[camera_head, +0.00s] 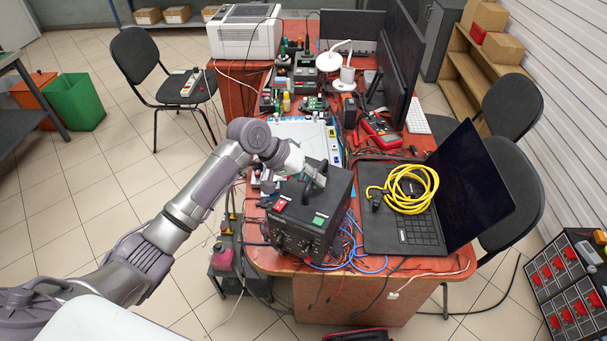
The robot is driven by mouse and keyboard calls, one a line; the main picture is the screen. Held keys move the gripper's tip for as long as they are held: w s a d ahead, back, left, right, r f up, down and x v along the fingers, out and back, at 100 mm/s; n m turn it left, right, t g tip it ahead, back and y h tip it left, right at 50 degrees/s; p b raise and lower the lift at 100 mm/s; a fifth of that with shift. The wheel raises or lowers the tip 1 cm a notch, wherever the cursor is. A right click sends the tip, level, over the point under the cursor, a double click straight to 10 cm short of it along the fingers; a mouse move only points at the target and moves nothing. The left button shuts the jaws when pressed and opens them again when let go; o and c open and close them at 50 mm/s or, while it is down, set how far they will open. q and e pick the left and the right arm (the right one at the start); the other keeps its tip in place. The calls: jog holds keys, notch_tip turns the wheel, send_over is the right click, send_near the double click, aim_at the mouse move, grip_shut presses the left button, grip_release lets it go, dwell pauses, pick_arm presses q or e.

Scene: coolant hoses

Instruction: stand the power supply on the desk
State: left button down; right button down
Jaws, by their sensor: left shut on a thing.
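The power supply (300,234) is a black box with a red and a green label on top and knobs on its front face. It is upright at the near left part of the red-brown desk (445,268). My left gripper (314,184) comes in from the left over the box and is shut on the handle at its top. The arm hides part of the top and the desk behind. I cannot tell whether the underside of the box touches the desk. My right gripper is not in view.
An open black laptop (415,228) with a coiled yellow cable (408,190) on it lies right of the box. Blue and black wires (352,250) lie beside the box. A red multimeter (381,132), monitors and a white printer (243,35) stand farther back.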

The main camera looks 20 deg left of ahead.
aim_at(314, 191)
pick_arm(q)
jog(key=shift+w+f+p, duration=0.15)
jog(key=shift+f+p, duration=0.4)
jog(key=shift+f, duration=1.1)
jog(key=c, duration=1.4)
grip_release()
jog(key=shift+s+f, duration=0.2)
jog(key=shift+f, duration=0.15)
jog(key=shift+o, duration=1.2)
jog(key=shift+s+r, duration=0.1)
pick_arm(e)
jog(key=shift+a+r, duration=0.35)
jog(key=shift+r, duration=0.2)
pick_arm(q)
jog(key=shift+a+r, duration=0.25)
jog(key=shift+a, duration=0.05)
jog(key=b+v, duration=0.2)
jog(key=v, duration=0.9)
jog(key=shift+s+r, duration=0.1)
jog(key=shift+s, duration=0.1)
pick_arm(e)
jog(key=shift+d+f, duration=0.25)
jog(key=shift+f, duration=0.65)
